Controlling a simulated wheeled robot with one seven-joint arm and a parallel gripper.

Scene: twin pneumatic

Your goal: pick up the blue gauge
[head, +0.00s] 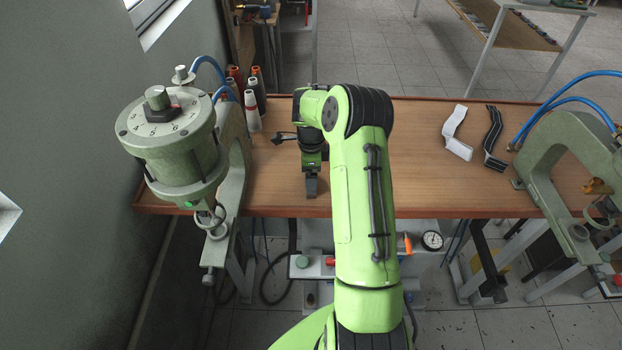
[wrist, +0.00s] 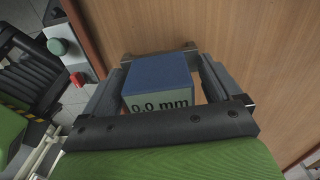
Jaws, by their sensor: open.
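The blue gauge (wrist: 158,77) shows in the wrist view as a block with a blue top and a pale side face marked "0.0 mm". It is between the two dark fingers of my gripper (wrist: 162,58). The fingers are open, with a gap visible on the block's right side; the left finger is very close to it. I cannot tell whether that finger touches the block. In the head view my gripper (head: 311,186) points down over the front part of the wooden table, and I cannot make out the gauge there.
A green press with a dial (head: 165,135) stands left on the wooden table (head: 412,185). Several thread cones (head: 252,110) stand behind it. The table's middle right is clear.

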